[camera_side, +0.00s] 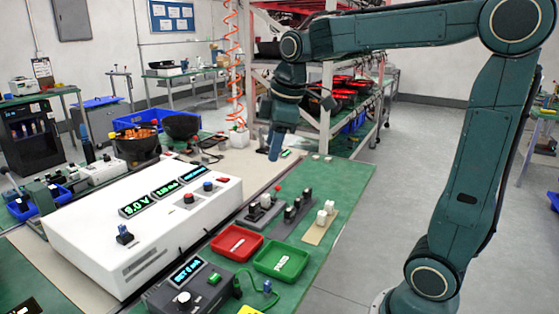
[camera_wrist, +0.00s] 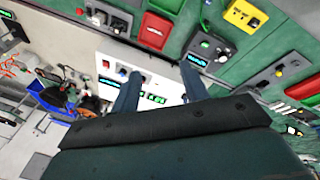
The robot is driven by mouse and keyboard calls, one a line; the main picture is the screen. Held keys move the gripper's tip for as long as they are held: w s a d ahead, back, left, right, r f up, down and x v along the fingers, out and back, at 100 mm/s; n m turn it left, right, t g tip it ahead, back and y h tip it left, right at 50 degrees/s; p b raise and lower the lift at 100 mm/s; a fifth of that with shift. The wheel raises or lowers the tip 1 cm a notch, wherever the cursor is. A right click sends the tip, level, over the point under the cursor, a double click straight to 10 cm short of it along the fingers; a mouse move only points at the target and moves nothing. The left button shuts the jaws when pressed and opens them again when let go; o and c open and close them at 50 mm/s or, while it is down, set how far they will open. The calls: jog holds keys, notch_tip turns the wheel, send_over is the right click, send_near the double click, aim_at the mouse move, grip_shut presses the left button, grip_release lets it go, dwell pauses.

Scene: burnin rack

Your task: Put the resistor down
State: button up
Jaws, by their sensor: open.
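My gripper (camera_side: 275,148) hangs in the air above the far part of the bench, beyond the trays. In the wrist view its two fingers (camera_wrist: 160,80) stand apart with nothing seen between them. I cannot pick out a resistor for certain. Small dark parts stand in a grey holder (camera_side: 292,216) on the green mat, and white blocks (camera_side: 326,212) sit on a beige strip beside it.
A long white instrument (camera_side: 150,222) with lit displays fills the left of the bench. A dark box with a display and knob (camera_side: 188,286) stands in front. Black bowls (camera_side: 181,125) and a blue bin (camera_side: 140,119) are at the back. The green mat (camera_side: 345,180) is clear at right.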

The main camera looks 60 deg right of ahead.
jog(key=s+a+f+m+t, duration=0.1)
jog(key=s+a+f+m, duration=0.1)
jog(key=s, duration=0.6)
jog(key=s+a+f+m+t, duration=0.1)
jog(key=s+a+f+m, duration=0.1)
jog(key=s+a+m, duration=0.3)
jog(key=s, duration=0.4)
jog(key=shift+a+f+y, duration=0.2)
jog(key=shift+f+y, duration=0.15)
jog(key=shift+y, duration=0.05)
